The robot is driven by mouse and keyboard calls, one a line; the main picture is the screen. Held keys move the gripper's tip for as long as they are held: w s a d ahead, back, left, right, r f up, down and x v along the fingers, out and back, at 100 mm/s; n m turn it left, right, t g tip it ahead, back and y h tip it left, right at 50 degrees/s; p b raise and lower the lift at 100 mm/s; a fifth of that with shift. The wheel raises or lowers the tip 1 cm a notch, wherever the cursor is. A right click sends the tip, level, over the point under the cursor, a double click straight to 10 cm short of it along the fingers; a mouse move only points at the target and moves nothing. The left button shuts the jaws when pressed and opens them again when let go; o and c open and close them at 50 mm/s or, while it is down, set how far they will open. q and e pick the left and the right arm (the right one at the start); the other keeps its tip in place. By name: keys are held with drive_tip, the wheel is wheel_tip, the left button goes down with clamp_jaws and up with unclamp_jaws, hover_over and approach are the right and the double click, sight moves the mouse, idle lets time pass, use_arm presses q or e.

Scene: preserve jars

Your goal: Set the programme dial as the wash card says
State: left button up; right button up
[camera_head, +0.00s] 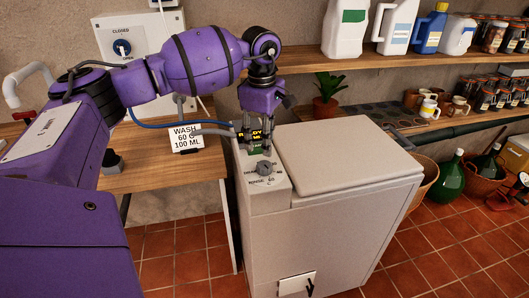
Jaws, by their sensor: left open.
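The wash card (186,138) stands on the wooden bench at the left and reads WASH, 60 C, 100 ML. The programme dial (264,168) is a grey knob on the control strip of the pale washing machine (340,220). Small lettering surrounds it, with RINSE and 60 C below; its pointer direction is too small to tell. My left gripper (257,149) is open, pointing down over the strip just behind the dial, with no clear contact with it. It partly hides a lit display (257,134) and a green patch. My right gripper is not in view.
A wall box with a CLOSED/OPEN knob (122,48) is behind my left arm. A potted plant (326,95) and shelves of bottles and jars stand behind the machine. The machine's lid (345,150) is clear.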

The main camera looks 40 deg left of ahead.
use_arm(q)
wheel_tip(320, 180, up, 4)
drive_tip(key=shift+s, duration=0.1)
idle(0.6)
